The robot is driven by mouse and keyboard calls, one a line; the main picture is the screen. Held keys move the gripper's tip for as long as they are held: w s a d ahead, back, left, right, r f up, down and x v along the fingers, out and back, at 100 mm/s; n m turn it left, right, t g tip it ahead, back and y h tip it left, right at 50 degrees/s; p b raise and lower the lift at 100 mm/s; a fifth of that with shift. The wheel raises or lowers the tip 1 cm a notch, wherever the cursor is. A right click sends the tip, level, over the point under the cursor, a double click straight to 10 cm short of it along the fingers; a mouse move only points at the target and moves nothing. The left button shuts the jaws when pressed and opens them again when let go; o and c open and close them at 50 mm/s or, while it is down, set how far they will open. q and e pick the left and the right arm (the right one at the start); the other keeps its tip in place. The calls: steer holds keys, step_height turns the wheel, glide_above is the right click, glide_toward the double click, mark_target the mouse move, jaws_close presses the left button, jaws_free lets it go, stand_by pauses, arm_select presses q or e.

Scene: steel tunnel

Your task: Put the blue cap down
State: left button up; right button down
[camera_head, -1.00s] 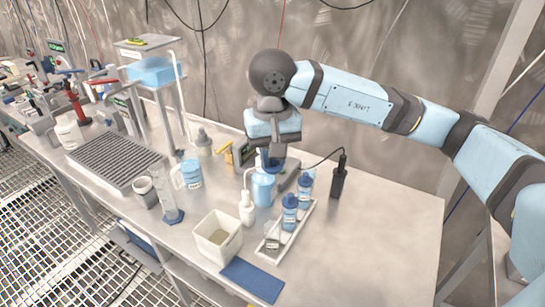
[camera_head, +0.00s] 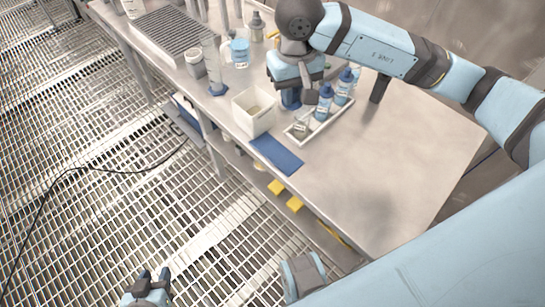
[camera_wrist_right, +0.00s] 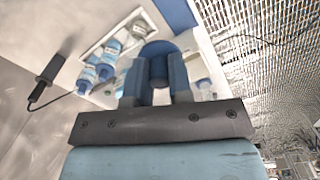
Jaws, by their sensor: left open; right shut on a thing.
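My right gripper (camera_head: 291,96) is shut on the blue cap (camera_head: 290,101), between the white bin and the bottle tray. In the right wrist view the blue cap (camera_wrist_right: 158,68) sits between the two fingers. How high it is above the table is hard to tell. A dark blue mat (camera_head: 277,155) lies flat at the table's front edge, bare, in front of the bin; its blue also shows in the right wrist view (camera_wrist_right: 178,13). My left gripper (camera_head: 150,278) is open and empty, low over the floor grating, away from the table.
A white tray (camera_head: 312,132) holds blue-capped bottles (camera_head: 325,102) and a small jar (camera_head: 300,127). An open white bin (camera_head: 253,113) stands left of it. The table's right part (camera_head: 400,165) is clear.

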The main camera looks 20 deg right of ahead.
steer(key=shift+s+a+f, duration=0.15)
steer(key=shift+s+f, duration=0.05)
steer(key=shift+f, duration=0.05)
steer(key=shift+s+f, duration=0.1)
steer(key=shift+f, duration=0.25)
glide_above(287, 160)
step_height(287, 160, down, 15)
steer(key=shift+r+p, duration=0.1)
steer(key=shift+p, duration=0.2)
steer(key=shift+f, duration=2.35)
steer(key=shift+f+b, duration=0.3)
steer(key=c, duration=1)
jaws_free()
steer(key=shift+r, duration=0.1)
steer(key=shift+c, duration=0.2)
steer(key=shift+r, duration=0.15)
